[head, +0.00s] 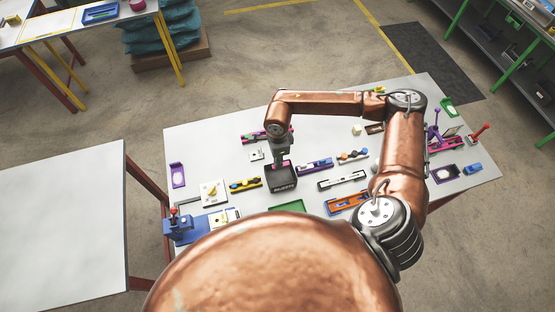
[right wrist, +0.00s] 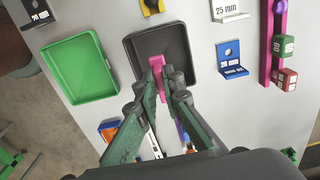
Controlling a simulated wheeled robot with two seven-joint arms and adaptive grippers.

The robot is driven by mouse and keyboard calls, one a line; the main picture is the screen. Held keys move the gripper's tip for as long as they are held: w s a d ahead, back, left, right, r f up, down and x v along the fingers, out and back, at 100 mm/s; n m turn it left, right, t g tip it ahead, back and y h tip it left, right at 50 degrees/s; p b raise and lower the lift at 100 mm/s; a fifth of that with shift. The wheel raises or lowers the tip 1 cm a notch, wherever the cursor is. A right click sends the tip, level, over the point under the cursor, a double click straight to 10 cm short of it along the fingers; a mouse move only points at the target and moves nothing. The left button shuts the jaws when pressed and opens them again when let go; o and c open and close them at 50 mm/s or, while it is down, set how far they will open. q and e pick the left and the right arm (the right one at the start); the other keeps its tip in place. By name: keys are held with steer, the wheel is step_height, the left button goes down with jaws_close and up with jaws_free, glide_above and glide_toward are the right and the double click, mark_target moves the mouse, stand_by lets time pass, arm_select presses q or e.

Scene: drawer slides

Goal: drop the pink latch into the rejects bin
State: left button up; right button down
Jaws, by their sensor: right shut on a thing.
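The rejects bin (head: 284,186) is a small black open box with white lettering on its front, near the middle of the white table. It also shows in the right wrist view (right wrist: 178,42), where the part of its floor that shows is bare. My right gripper (right wrist: 159,82) is shut on the pink latch (right wrist: 156,66), a small pink piece that sticks out past the fingertips. In the head view my right gripper (head: 281,162) points down above the bin's far part. In the wrist view the latch overlaps the bin's opening. My left gripper is not in view.
A green tray (right wrist: 80,70) lies beside the bin. A blue bracket (right wrist: 231,58), a yellow slide (head: 245,184), a purple slide (head: 315,165) and a grey slide (head: 342,181) lie around it. A blue fixture (head: 185,230) stands at the table's left front.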

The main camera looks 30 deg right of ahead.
step_height(320, 180, down, 6)
steer(key=b, duration=0.2)
steer(key=shift+b, duration=0.4)
steer(key=shift+f, duration=0.45)
steer(key=c, duration=2)
jaws_free()
steer(key=shift+r, duration=0.1)
steer(key=shift+r+p, duration=0.45)
steer(key=shift+r, duration=1)
